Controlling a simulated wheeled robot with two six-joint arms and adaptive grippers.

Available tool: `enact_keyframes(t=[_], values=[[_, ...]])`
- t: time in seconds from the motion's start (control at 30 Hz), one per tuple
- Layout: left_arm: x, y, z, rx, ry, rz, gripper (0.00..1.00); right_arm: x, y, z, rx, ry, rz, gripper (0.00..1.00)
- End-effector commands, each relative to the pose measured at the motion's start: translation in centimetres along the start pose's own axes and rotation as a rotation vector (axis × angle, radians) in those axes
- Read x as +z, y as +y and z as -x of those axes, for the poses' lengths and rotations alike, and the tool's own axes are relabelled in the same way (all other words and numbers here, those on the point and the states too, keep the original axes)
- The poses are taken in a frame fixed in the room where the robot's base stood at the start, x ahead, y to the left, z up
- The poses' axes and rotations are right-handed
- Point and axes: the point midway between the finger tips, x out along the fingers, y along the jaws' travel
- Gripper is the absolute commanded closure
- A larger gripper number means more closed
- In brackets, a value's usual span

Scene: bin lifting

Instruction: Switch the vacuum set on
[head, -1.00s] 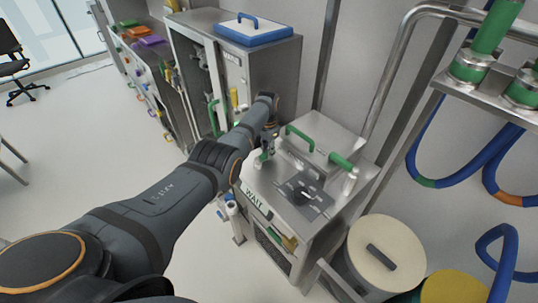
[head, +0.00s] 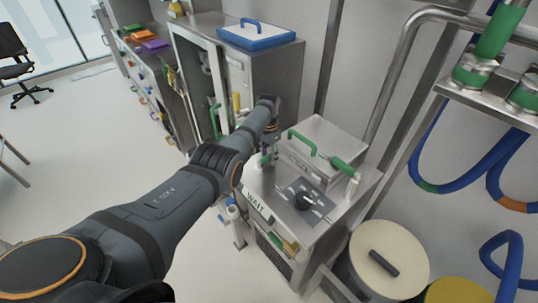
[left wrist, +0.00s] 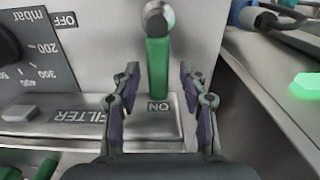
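The vacuum set is a steel box (head: 334,205) with a black dial (head: 303,200) and a front panel reading WAIT (head: 258,207). My left gripper (head: 267,157) is at its left side in the head view, where the fingers are small and partly hidden. In the left wrist view, my left gripper (left wrist: 160,95) is open, with one finger on each side of a green lever (left wrist: 158,70). The fingers look apart from the lever. The lever hangs from a round steel pivot and its green end points at the ON label (left wrist: 158,107). The OFF label (left wrist: 65,20) is to the left. My right gripper is out of view.
A steel cabinet with a blue-rimmed box (head: 258,35) stands behind. A lidded drum (head: 388,255) is at the front right, with blue hoses (head: 450,180) on the wall. A green handle (head: 302,140) stands on the set's top.

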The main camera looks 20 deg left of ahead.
Motion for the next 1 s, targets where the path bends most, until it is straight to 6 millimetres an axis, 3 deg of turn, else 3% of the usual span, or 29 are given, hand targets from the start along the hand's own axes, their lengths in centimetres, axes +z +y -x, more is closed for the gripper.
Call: enact_keyframes(t=[0.27,0.7,1.0], values=[[-0.1,0.0,1.1,0.000,0.001,-0.001,0.57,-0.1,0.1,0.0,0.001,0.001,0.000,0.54],[0.0,0.0,10.6,0.000,0.002,-0.001,0.57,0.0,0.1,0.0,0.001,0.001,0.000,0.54],[0.0,0.0,12.0,0.001,-0.001,0.000,0.57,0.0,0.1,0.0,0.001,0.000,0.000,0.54]])
